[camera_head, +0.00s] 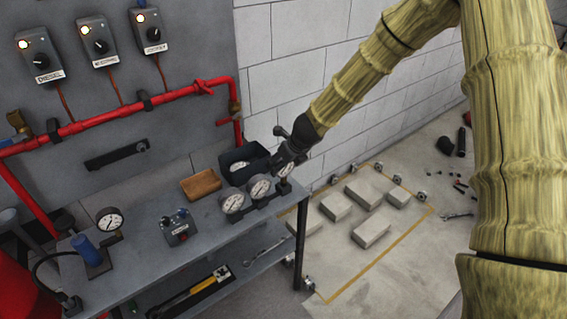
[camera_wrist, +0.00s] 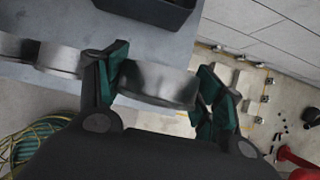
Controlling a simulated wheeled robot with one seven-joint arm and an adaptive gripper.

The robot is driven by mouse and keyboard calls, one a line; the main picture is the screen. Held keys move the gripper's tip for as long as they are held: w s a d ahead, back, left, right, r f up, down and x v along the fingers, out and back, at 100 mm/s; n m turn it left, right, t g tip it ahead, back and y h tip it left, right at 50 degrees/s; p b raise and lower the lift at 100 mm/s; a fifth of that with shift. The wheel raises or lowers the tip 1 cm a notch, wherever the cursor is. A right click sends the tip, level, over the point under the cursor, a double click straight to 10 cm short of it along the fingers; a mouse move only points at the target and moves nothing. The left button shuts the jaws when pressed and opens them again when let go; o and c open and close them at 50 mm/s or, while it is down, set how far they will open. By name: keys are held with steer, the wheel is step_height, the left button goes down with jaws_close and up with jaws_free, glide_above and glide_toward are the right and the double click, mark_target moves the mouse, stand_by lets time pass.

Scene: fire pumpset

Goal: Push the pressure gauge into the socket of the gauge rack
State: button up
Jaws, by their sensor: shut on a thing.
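My gripper (camera_head: 288,156) is at the right end of the bench, shut on the pressure gauge (camera_head: 285,169). In the wrist view the green-padded fingers (camera_wrist: 158,88) press on both sides of the gauge's silvery round body (camera_wrist: 157,80). In the head view its white dial faces the camera, partly covered by the gripper. Two similar gauges, the left one (camera_head: 232,201) and the middle one (camera_head: 260,187), stand beside it in a row on the dark gauge rack (camera_head: 252,208). The held gauge is in line with them at the row's right end. The socket under it is hidden, so I cannot tell how deep it sits.
A dark bin (camera_head: 243,160) stands just behind the rack, and a brown tray (camera_head: 201,184) to its left. A small switch box (camera_head: 179,228) and another gauge (camera_head: 109,221) are farther left. The bench edge is close on the right, with blocks (camera_head: 371,231) on the floor beyond.

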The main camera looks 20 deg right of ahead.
mark_target(284, 171)
steer(key=shift+f+b, duration=1.15)
steer(key=shift+f, duration=0.65)
steer(key=o, duration=1.3)
steer(key=shift+c, duration=0.2)
